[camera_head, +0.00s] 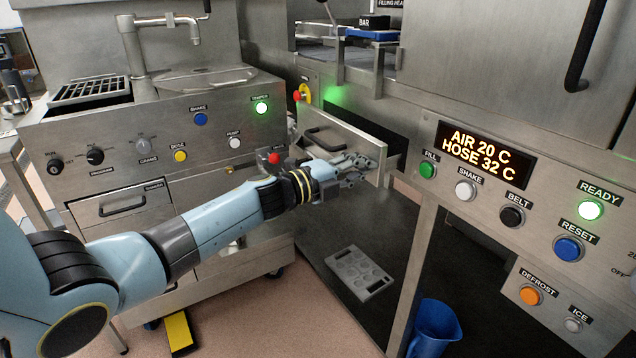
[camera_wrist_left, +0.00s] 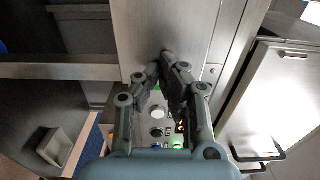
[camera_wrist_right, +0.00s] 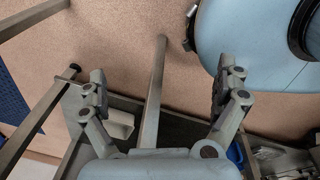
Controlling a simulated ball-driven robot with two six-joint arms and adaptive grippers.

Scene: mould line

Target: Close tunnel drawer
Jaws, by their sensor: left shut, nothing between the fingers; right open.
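The tunnel drawer (camera_head: 345,133) is a steel drawer with a dark bar handle (camera_head: 323,142). It stands pulled out of the steel machine, with a dark opening (camera_head: 380,126) behind its front. My left gripper (camera_head: 366,168) is shut and empty at the lower right part of the drawer front. In the left wrist view its fingertips (camera_wrist_left: 166,56) meet close to a plain steel panel (camera_wrist_left: 165,25); I cannot tell whether they touch it. My right gripper (camera_wrist_right: 160,82) is open and empty, seen only in the right wrist view, above the floor and metal legs.
A control panel with a lit display (camera_head: 484,155) and buttons is right of the drawer. A steel unit with a tap (camera_head: 160,40) and knobs stands at the left. A grey mould (camera_head: 360,272) lies below the drawer, and a blue jug (camera_head: 433,325) stands lower right.

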